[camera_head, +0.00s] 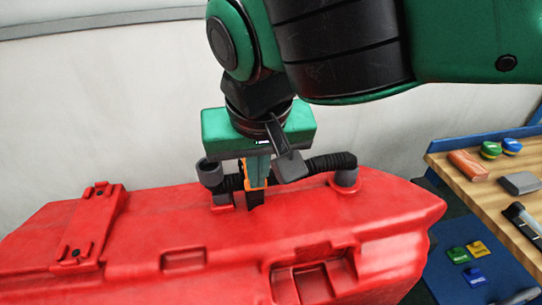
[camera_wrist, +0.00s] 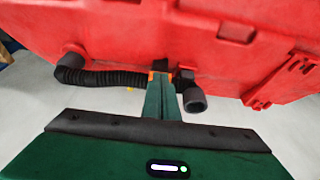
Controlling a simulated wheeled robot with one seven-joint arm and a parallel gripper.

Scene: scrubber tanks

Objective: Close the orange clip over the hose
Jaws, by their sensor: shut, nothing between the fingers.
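The orange clip (camera_head: 247,184) is at the middle of the black ribbed hose (camera_head: 322,163) on top of the red tank (camera_head: 150,225). My gripper (camera_head: 258,180) points down at the clip, its fingers shut with nothing between them. In the wrist view, the fingertips (camera_wrist: 161,78) cover most of the clip, and a bit of orange (camera_wrist: 151,76) shows beside them. The hose (camera_wrist: 105,78) runs off to the left there. I cannot tell whether the fingers touch the clip, or whether the clip is open or closed.
A grey open-ended hose fitting (camera_head: 209,172) stands close left of my gripper. The hose's other end meets a stub (camera_head: 345,178) on the tank. A workbench (camera_head: 475,200) with blocks and tools stands at the right. A pale wall (camera_head: 100,110) is behind.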

